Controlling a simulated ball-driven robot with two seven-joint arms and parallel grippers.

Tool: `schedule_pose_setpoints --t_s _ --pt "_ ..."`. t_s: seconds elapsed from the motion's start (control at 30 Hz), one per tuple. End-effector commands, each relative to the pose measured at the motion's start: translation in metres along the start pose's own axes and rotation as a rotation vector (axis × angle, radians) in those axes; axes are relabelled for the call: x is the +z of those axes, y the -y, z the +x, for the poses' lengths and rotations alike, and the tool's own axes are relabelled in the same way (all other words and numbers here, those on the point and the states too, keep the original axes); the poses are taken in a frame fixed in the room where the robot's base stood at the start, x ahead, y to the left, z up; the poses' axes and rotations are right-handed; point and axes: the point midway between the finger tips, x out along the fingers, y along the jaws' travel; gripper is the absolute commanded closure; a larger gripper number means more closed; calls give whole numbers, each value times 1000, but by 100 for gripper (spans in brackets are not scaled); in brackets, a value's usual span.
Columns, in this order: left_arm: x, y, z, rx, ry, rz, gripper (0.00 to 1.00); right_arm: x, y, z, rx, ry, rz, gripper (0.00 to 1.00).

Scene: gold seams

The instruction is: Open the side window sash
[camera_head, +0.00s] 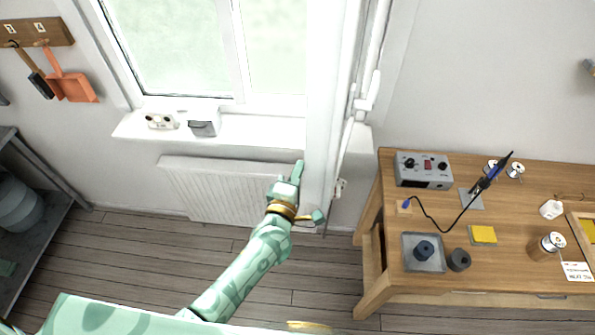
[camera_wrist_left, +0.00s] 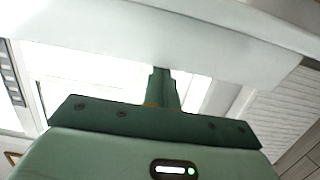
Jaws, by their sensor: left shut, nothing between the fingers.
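The white side window sash (camera_head: 326,110) stands swung inward into the room, seen nearly edge-on at the right of the window in the head view. Its pale frame also crosses the top of the left wrist view (camera_wrist_left: 150,38). My left gripper (camera_head: 298,172) is shut and empty, just left of the sash's lower part; I cannot tell whether it touches. In the left wrist view the shut green fingers (camera_wrist_left: 162,88) point toward the white frame. My right gripper is not in view.
The sill (camera_head: 255,130) bears a white two-knobbed item (camera_head: 161,121) and a grey box (camera_head: 204,122). A radiator (camera_head: 215,188) is below. A wooden workbench (camera_head: 335,285) with soldering tools stands right. A dark shelf (camera_head: 55,215) is left. The floor between is clear.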

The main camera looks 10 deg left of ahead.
Motion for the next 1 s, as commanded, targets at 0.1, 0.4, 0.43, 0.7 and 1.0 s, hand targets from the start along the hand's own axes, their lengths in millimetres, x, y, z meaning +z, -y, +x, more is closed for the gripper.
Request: schedule_pose_setpoints --t_s 0.1,0.4,0.43,0.7,1.0 --pt "0 0 1 0 0 0 100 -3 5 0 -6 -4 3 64" --pt "0 0 1 0 0 0 100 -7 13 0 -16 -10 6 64" --pt "0 0 1 0 0 0 100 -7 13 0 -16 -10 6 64" --pt "0 1 -12 -1 -1 -2 100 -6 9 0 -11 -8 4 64" --pt "0 2 -87 -3 0 -1 100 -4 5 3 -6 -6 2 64"
